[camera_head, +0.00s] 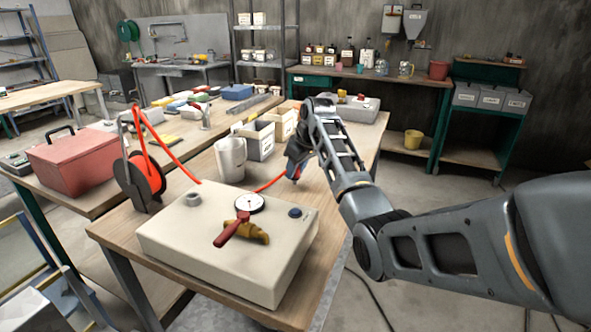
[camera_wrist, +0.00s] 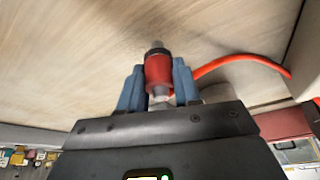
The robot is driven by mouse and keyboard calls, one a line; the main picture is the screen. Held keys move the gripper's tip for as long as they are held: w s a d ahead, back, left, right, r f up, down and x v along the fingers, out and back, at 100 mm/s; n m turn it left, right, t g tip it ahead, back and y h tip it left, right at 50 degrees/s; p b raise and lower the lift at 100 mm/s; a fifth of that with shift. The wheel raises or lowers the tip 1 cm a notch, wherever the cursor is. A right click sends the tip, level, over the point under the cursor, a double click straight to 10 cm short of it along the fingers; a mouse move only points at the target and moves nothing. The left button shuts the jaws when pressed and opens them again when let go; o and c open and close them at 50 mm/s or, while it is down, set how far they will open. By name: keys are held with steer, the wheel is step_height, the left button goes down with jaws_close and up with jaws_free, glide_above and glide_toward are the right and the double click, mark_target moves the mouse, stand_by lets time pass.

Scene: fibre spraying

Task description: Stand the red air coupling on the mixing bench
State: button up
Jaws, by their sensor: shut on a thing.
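The red air coupling (camera_wrist: 158,70) is a short red cylinder with grey metal ends, held between the blue fingers of my gripper (camera_wrist: 158,88) in the wrist view. In the head view my gripper (camera_head: 292,174) points down at the wooden bench (camera_head: 112,228), right of the white cup and behind the cream box. The coupling is mostly hidden there by my gripper. An orange hose (camera_wrist: 230,62) runs away from beside the coupling; it also shows in the head view (camera_head: 268,184). I cannot tell whether the coupling touches the bench.
A cream box (camera_head: 175,235) with a gauge and red-handled valve fills the bench's front. A hose reel (camera_head: 148,178) stands at its left. A white cup (camera_head: 231,160) and open bins (camera_head: 258,140) stand left of my gripper. A grey case (camera_head: 362,110) lies behind.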

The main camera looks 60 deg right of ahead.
steer(key=shift+f, duration=0.4)
steer(key=o, duration=1.1)
steer(key=shift+r, duration=0.1)
steer(key=v, duration=1.2)
steer(key=shift+b, duration=0.3)
